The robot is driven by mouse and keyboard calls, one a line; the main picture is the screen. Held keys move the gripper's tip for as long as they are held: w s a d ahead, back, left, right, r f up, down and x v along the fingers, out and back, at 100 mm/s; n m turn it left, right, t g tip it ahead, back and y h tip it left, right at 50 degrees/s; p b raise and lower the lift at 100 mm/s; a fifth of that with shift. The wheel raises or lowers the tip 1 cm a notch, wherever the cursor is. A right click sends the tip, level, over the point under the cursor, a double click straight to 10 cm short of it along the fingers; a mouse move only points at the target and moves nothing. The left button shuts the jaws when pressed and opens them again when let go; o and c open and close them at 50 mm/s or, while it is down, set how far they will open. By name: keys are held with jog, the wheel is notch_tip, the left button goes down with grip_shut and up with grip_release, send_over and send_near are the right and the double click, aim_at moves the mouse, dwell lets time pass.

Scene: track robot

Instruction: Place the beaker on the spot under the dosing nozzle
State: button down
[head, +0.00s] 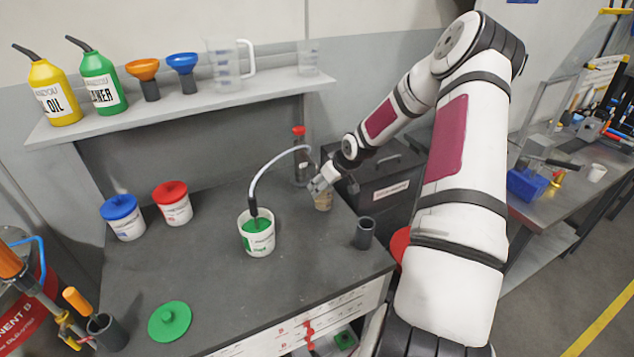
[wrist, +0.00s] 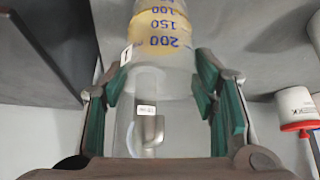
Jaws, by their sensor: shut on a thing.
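The beaker (head: 323,201) is clear, with amber-brown liquid inside. In the wrist view, the beaker (wrist: 160,30) shows blue marks between the green finger pads. My gripper (head: 323,187) is shut around its upper part, at the back right of the grey bench. I cannot tell whether its base touches the bench. A dark upright unit with a red top (head: 299,135) stands just behind and left of the gripper. A grey hose (head: 266,166) arches from near it to a black end (head: 253,207) at an open white pot of green (head: 257,241). The spot under the dosing nozzle cannot be made out.
Blue-lidded (head: 122,219) and red-lidded (head: 173,204) pots stand at the left. A dark cup (head: 364,233) stands right of the white pot, and a green lid (head: 169,321) lies in front. A dark case (head: 378,180) is behind my gripper. The bench's front middle is clear.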

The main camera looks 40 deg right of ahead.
jog(key=shift+w+f, duration=0.3)
jog(key=shift+w, duration=0.6)
jog(key=shift+w+f, duration=0.25)
jog(key=shift+w, duration=0.6)
jog(key=shift+f, duration=0.15)
jog(key=c, duration=0.6)
grip_release()
